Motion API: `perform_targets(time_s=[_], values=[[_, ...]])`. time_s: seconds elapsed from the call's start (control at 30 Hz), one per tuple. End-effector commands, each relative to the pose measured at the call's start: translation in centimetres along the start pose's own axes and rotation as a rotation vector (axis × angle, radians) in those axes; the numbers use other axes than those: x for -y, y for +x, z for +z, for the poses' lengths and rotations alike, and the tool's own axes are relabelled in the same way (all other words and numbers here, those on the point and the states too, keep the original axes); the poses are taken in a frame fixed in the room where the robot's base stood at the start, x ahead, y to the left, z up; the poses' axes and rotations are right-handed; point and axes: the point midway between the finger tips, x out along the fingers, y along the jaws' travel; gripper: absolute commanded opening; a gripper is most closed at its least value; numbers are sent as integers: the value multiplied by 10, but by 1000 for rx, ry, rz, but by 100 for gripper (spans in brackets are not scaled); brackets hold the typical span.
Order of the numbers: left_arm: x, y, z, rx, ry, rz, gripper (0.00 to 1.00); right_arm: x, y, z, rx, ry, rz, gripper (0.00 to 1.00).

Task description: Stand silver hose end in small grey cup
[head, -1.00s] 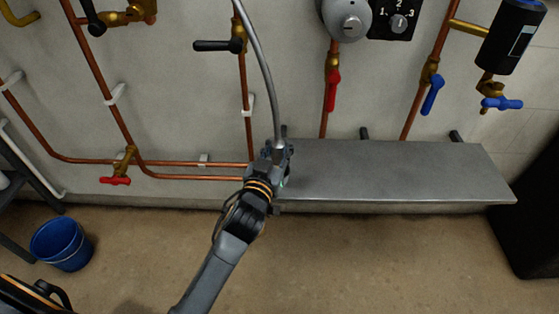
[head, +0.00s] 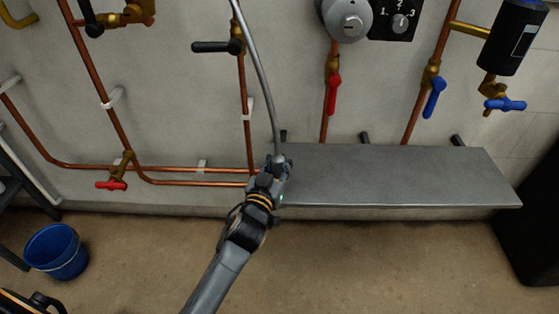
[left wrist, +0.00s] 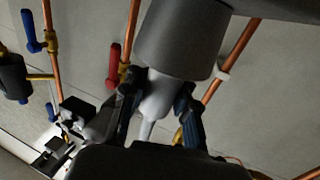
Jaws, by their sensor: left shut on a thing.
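The silver hose (head: 262,80) comes down from the top of the head view to my left gripper (head: 277,167), which is shut on its lower end. In the left wrist view, the silver hose end (left wrist: 156,97) sits between the two dark fingers (left wrist: 158,108). A wide grey cylinder (left wrist: 178,42) meets it just past the fingertips. I cannot tell whether this is the small grey cup or part of the hose end. No separate cup shows in the head view; the gripper may hide it. My right gripper is not in view.
A grey metal shelf (head: 400,178) runs right from my left gripper along the wall. Copper pipes, a red lever (head: 332,94) and a blue lever (head: 433,97) are above it. A blue bucket (head: 57,252) stands on the floor at left. The shelf top is clear.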

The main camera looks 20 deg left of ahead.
Motion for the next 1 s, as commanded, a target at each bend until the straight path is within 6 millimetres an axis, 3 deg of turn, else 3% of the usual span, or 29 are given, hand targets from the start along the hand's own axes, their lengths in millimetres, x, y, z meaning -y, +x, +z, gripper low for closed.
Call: perform_targets(time_s=[0.1, 0.13, 0.27, 0.53, 0.67, 1.0], values=[[0, 0, 5, 0, 0, 0, 0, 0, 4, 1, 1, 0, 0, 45], [0, 0, 4, 1, 0, 0, 26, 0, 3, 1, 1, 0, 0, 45], [0, 0, 4, 1, 0, 0, 51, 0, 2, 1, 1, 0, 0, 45], [0, 0, 3, 1, 1, 0, 51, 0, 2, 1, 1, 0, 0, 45], [0, 0, -6, -1, 2, 1, 51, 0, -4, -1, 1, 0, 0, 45], [0, -69, -2, 5, -2, -2, 51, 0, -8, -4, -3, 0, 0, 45]])
